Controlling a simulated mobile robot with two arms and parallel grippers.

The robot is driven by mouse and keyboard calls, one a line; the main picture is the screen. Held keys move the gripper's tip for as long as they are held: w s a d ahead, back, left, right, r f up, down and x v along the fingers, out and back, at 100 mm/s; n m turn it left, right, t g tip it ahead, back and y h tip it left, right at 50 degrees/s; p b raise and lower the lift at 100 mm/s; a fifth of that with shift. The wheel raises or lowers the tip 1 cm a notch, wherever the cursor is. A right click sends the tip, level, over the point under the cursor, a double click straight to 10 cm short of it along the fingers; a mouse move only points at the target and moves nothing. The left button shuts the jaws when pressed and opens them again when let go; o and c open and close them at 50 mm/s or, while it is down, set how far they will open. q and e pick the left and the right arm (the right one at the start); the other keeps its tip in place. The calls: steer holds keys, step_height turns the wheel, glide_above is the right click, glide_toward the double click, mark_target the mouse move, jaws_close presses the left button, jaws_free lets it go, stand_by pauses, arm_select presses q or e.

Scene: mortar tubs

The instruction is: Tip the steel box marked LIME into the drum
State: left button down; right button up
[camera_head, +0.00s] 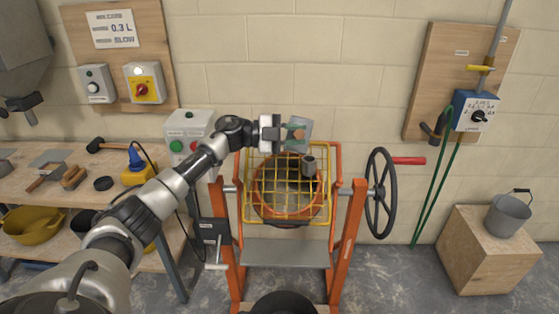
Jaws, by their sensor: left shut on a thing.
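My left gripper (294,133) is shut on a grey steel box (304,127), above the upper part of the mixer. The box looks tilted, and I cannot read any marking on it. The drum (262,206) sits in an orange frame, its round mouth facing me. A yellow wire grid (247,170) stands across the drum mouth. A small dark grey cup-like part (309,166) shows at the grid's right side, below the box. I cannot tell what it is fixed to. My right gripper is not in view.
A black handwheel (370,193) with a red handle is right of the drum. A grey bucket (508,215) stands on a wooden block at the right. A bench (40,195) with tools is at the left. A black tub (283,303) stands below the drum.

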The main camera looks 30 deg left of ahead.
arm_select(q)
steer(key=w+d+f+g+y+p, duration=0.3)
steer(key=d+f+g+y+p, duration=0.1)
steer(key=d+y, duration=0.2)
steer(key=w+d+f+m+g+y+p, duration=0.1)
steer(key=w+d+f+g+y+p, duration=0.3)
steer(key=d+y, duration=0.3)
steer(key=shift+d+y, duration=0.15)
steer(key=shift+y, duration=0.15)
stand_by(0.6)
steer(key=shift+f, duration=0.1)
stand_by(0.9)
